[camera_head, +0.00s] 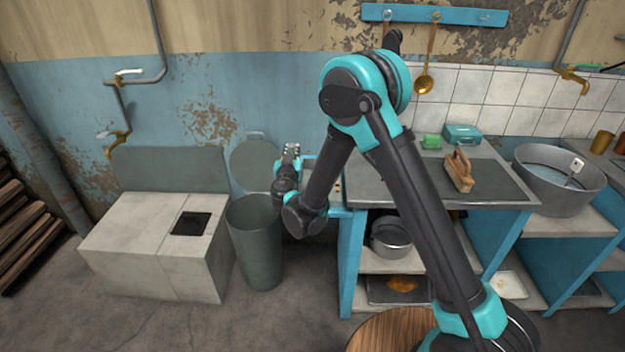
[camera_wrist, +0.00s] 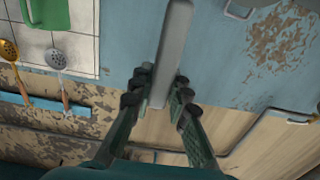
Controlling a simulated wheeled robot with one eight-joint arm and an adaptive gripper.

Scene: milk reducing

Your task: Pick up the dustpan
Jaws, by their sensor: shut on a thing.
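In the wrist view, a pale grey flat bar (camera_wrist: 174,40), which looks like the dustpan's handle, runs from the top edge down between my gripper's fingers. My gripper (camera_wrist: 161,88) is shut on it, with dark fingertips against both sides. The pan itself is out of the wrist view.
A grey bin (camera_head: 257,245) stands between a concrete block (camera_head: 150,240) and the counter (camera_head: 500,160). A round grey lid (camera_head: 254,166) is behind the bin. On the counter are a wooden-handled brush (camera_head: 459,172) and a metal basin (camera_head: 555,190). Open floor lies in front.

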